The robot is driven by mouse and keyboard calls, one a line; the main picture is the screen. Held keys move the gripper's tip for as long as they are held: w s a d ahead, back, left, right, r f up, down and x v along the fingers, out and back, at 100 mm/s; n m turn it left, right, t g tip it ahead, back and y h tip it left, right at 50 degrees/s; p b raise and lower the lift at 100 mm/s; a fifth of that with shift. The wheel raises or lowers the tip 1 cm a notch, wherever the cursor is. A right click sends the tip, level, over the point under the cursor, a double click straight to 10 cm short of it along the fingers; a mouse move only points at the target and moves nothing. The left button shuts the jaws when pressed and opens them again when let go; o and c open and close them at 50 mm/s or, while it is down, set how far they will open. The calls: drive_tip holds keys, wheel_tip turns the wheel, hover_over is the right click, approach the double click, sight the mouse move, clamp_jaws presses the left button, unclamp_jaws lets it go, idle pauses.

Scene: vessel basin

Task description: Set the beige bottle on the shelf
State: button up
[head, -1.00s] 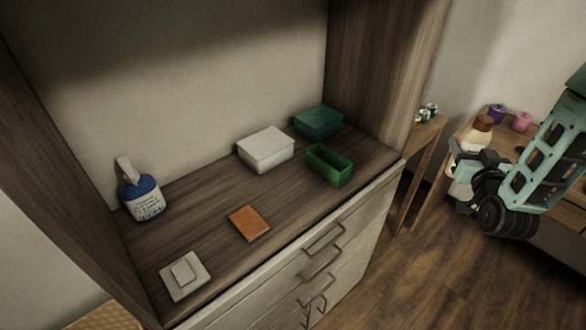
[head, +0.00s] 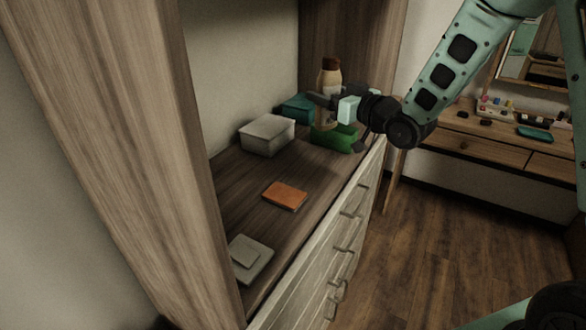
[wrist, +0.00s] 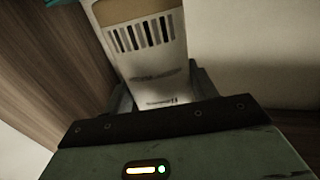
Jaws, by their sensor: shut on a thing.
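The beige bottle (head: 330,77) with a brown cap is upright in my gripper (head: 328,102) in the head view. My gripper is shut on it and holds it above the green open box, in front of the shelf's back right part. In the wrist view the bottle (wrist: 140,45) shows its pale label with a barcode between the fingers, and its ends are out of view. The shelf (head: 235,193) is a dark wooden surface inside a tall cabinet. The bottle's base is partly hidden by my gripper, so its exact height above the shelf cannot be told.
On the shelf are a white lidded box (head: 266,135), a teal box (head: 298,107), a green box (head: 335,138), an orange book (head: 285,195) and grey flat items (head: 250,258). The shelf's middle has bare room around the book. A desk (head: 490,143) stands at right.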

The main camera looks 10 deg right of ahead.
drive_tip(key=s+a+n+g+y+b, duration=0.3)
drive_tip(key=s+a+y+b, duration=0.15)
drive_tip(key=b, duration=0.45)
wheel_tip(320, 180, down, 10)
drive_tip(key=shift+w+a+f+b, duration=0.1)
drive_tip(key=shift+w+b, duration=0.05)
drive_tip(key=shift+b, duration=0.75)
drive_tip(key=shift+f, duration=0.15)
drive_tip(key=o, duration=1.1)
